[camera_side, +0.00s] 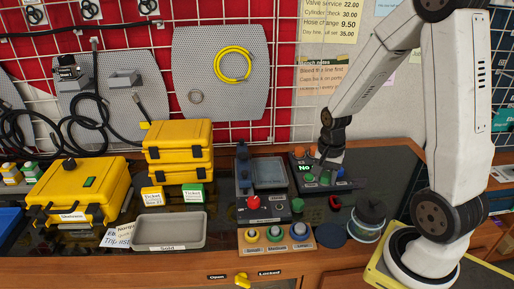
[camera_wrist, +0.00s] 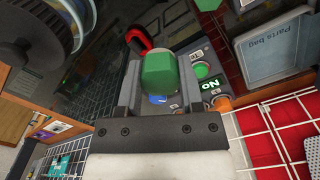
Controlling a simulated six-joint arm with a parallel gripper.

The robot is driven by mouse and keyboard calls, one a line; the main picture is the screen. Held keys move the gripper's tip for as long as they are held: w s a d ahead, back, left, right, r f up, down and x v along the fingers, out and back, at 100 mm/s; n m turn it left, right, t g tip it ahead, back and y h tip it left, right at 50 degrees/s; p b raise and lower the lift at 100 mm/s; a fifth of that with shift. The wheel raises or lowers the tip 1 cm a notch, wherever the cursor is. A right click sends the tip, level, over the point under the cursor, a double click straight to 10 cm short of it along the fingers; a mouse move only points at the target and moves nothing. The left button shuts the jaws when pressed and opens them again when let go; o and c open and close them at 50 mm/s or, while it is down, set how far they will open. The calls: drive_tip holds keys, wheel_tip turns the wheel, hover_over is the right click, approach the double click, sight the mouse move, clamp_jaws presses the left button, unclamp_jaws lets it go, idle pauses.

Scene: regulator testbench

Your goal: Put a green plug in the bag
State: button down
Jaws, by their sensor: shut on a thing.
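My gripper (camera_wrist: 160,88) is shut on a green plug (camera_wrist: 162,76), which sits between its two fingers in the wrist view. In the side view my gripper (camera_side: 327,166) is low over the dark panel with the "No" label, right of centre; the plug is hard to tell apart there from the green parts around it. The bag, a grey-blue open container marked "Parts bag" (camera_wrist: 288,41), is at the upper right in the wrist view. It appears to be the grey container (camera_side: 269,173) left of my gripper in the side view.
Another green round part (camera_wrist: 202,70) is on the panel beside the held plug. A red knob (camera_side: 253,202) stands in front of the bag. A grey "Sold" tray (camera_side: 169,230) and yellow cases (camera_side: 178,150) are at left.

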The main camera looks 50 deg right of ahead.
sight(326, 174)
drive_tip(key=shift+r, duration=5)
drive_tip(key=w+a+f, duration=0.3)
drive_tip(key=w+f, duration=0.2)
drive_tip(key=shift+w+f, duration=0.15)
drive_tip(key=shift+f, duration=0.25)
drive_tip(key=w+d+f, duration=0.1)
drive_tip(key=w+f, duration=0.1)
drive_tip(key=w, duration=0.2)
drive_tip(key=w+d+f, duration=0.1)
drive_tip(key=w+f, duration=0.2)
drive_tip(key=w, duration=0.1)
drive_tip(key=w+d+f, duration=0.1)
drive_tip(key=w+f, duration=0.2)
drive_tip(key=w, duration=0.1)
drive_tip(key=shift+f, duration=0.2)
drive_tip(key=shift+w+d+f, duration=0.1)
drive_tip(key=shift+w+f, duration=0.35)
drive_tip(key=shift+w, duration=0.05)
